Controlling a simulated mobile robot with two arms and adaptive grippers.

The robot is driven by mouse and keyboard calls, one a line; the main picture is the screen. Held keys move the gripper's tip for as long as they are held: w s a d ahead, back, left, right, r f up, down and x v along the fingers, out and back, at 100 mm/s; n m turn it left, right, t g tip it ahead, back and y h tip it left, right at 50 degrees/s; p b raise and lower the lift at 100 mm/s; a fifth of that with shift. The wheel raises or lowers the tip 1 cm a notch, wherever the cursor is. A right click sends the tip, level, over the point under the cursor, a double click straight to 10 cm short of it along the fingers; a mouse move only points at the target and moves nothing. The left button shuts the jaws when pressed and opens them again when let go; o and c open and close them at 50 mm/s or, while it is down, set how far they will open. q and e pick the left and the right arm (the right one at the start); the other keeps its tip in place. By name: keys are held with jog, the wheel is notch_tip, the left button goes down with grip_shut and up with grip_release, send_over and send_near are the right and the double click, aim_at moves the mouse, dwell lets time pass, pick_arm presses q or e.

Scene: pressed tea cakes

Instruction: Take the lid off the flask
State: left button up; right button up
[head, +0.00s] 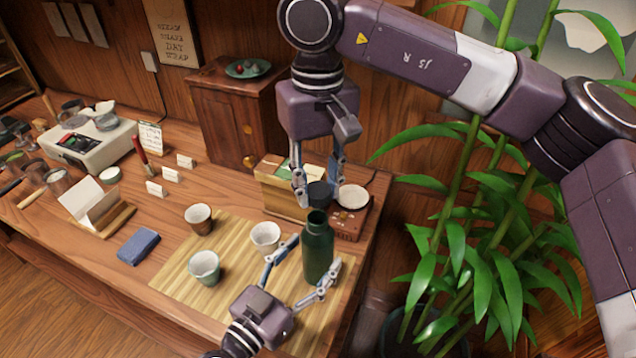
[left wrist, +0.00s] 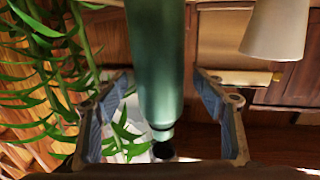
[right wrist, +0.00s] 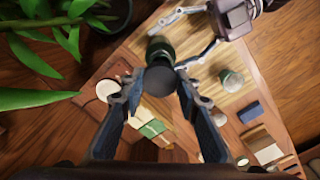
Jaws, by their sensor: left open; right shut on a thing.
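The green flask (head: 318,250) stands upright on the bamboo mat (head: 185,262), near its right end. Its dark lid (head: 319,194) is just above the flask's mouth and looks apart from it. My right gripper (head: 319,196) comes from above and is shut on the lid; the right wrist view shows the lid (right wrist: 159,82) between the fingertips, with the flask beyond. My left gripper (head: 316,254) is open, with one finger on each side of the flask. In the left wrist view, gaps show between its fingers and the flask (left wrist: 158,60).
Cups stand left of the flask: a white one (head: 265,236), a green one (head: 204,266) and a brown one (head: 200,218). A wooden box (head: 285,190) and a brown tray (head: 350,223) with a white dish lie behind. A leafy plant (head: 470,210) fills the right side.

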pick_arm(q)
jog(key=shift+v, duration=4.95)
pick_arm(e)
jog(key=shift+s+a, duration=0.1)
